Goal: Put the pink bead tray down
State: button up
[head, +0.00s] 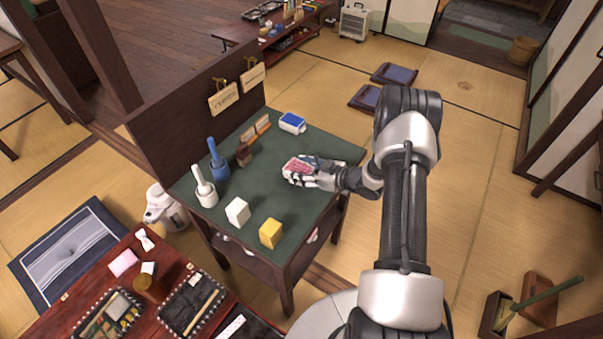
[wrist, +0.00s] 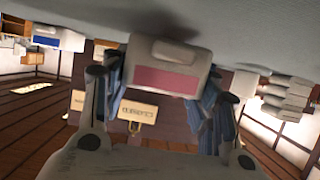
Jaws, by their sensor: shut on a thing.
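The pink bead tray (head: 299,166) is a small white box with a pink top. My gripper (head: 305,175) is shut on it over the right part of the green-topped table (head: 262,200). In the wrist view the tray (wrist: 163,79) sits between the two fingers of my gripper (wrist: 163,88), its pink face toward the camera. The tray is at or very close to the grey-green surface there; I cannot tell whether it touches. The fingers hide part of its sides.
A blue-topped box (head: 292,123) stands behind the tray. A white block (head: 238,211) and a yellow block (head: 270,233) stand at the front. A blue-handled holder (head: 217,160) and a white one (head: 204,188) are at the left. The table's middle is clear.

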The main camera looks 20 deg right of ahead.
jog(key=shift+f, duration=0.3)
jog(key=shift+f, duration=0.25)
jog(key=o, duration=1.1)
jog(key=shift+r, duration=0.1)
